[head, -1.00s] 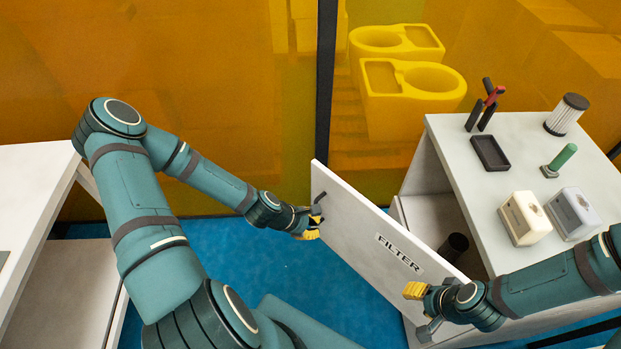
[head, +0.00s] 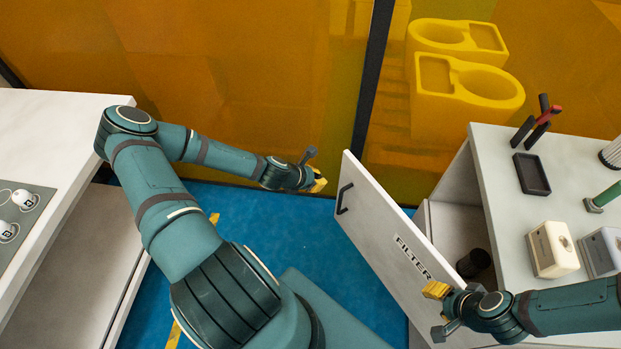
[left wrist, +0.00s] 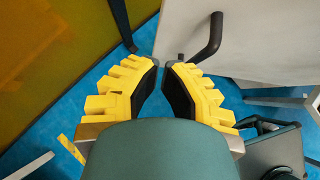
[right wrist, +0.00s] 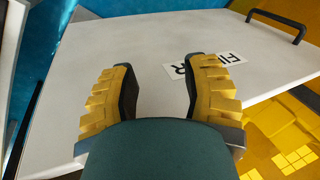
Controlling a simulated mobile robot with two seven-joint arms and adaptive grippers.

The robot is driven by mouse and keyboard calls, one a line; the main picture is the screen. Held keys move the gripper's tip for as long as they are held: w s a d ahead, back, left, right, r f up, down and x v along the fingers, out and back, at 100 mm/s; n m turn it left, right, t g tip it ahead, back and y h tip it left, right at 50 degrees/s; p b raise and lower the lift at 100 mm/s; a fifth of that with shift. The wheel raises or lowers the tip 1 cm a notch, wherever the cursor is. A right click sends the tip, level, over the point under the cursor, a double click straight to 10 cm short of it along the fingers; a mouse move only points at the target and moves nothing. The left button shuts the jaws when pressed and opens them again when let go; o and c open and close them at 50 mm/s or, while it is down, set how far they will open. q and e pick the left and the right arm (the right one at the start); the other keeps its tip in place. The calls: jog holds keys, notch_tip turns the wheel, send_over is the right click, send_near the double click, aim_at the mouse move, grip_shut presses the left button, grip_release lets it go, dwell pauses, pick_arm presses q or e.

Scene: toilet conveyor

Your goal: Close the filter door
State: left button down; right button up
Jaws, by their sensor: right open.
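The white filter door (head: 385,228), labelled FILTER, stands swung open from the cabinet on the right, with a black handle (head: 343,198) near its far left edge. My left gripper (head: 318,184) is just left of the handle and apart from it. In the left wrist view, my left gripper (left wrist: 165,72) has its yellow fingers spread with nothing between them, and the handle (left wrist: 205,42) is just beyond the right finger. My right gripper (head: 436,308) is by the near end of the door. In the right wrist view, it (right wrist: 157,75) is open and empty above the door face (right wrist: 130,40).
The cabinet top (head: 505,205) holds a black tray (head: 532,174), a cream box (head: 552,250), pliers-like tools and a green-handled item. A dark cylinder (head: 473,263) stands inside the cabinet. A white table (head: 70,130) is at left. Blue floor lies between.

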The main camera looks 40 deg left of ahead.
aim_at(340, 179)
pick_arm(q)
jog(key=w, duration=0.1)
jog(key=w+d+f, duration=0.1)
jog(key=w, duration=0.1)
jog(key=w+f, duration=0.1)
jog(key=shift+w+d+f+b, duration=0.25)
jog(key=shift+w+d+b, duration=0.05)
jog(key=shift+w, duration=0.05)
jog(key=shift+w+d, duration=0.25)
jog(key=shift+w, duration=0.45)
jog(key=shift+w, duration=0.1)
